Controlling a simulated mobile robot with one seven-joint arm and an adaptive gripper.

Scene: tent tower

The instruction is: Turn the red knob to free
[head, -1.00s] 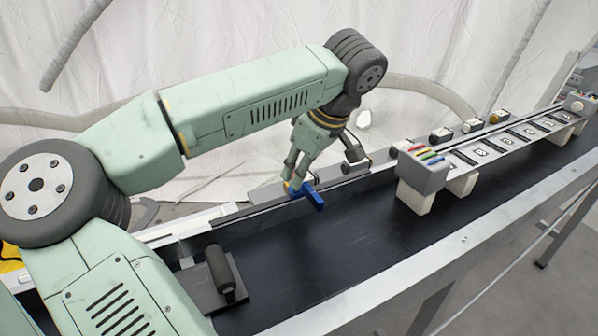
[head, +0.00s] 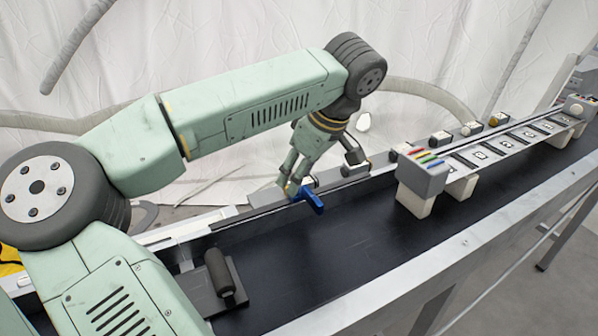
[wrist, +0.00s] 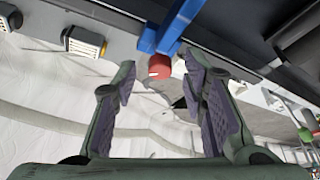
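The red knob (wrist: 159,66) shows in the wrist view, with a pale mark on its face. It sits at the end of a blue lever-like part (wrist: 172,28). My gripper (wrist: 160,72) is open, with its two purple-padded fingers on either side of the knob and a visible gap to each pad. In the head view my gripper (head: 290,184) reaches down at the rail beside the blue part (head: 311,199). The knob itself is hidden there behind the fingers and the blue part.
A grey box with coloured strips (head: 423,172) stands at the right, with a row of marked tiles behind it. A dark roller (head: 220,271) sits at the near left. The black belt (head: 335,250) between them is clear.

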